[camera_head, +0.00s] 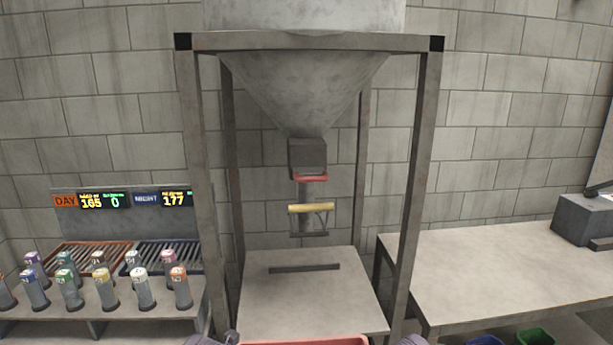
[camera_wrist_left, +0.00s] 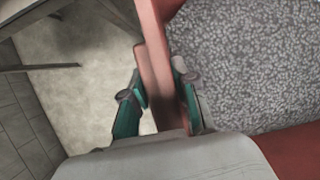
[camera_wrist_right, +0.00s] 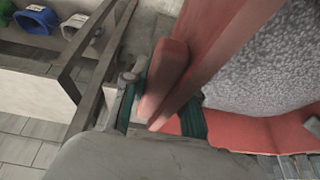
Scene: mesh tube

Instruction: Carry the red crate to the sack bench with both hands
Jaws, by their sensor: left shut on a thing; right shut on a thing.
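The red crate (camera_head: 305,342) shows only as a strip of rim at the bottom of the head view. Its wall (camera_wrist_left: 152,40) fills the middle of the left wrist view, and its wall (camera_wrist_right: 225,50) also shows in the right wrist view. Grey speckled material shows inside it. My left gripper (camera_wrist_left: 160,92) is shut on one side of the crate, its fingers on both faces of the rim. My right gripper (camera_wrist_right: 168,100) is shut on the opposite side.
A hopper (camera_head: 305,85) hangs in a metal frame (camera_head: 187,150) straight ahead, above a low table (camera_head: 305,300). A rack bench with several capped tubes (camera_head: 140,290) is at left. A grey machine (camera_head: 583,220) stands on the right bench; blue and green bins (camera_head: 535,338) are below.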

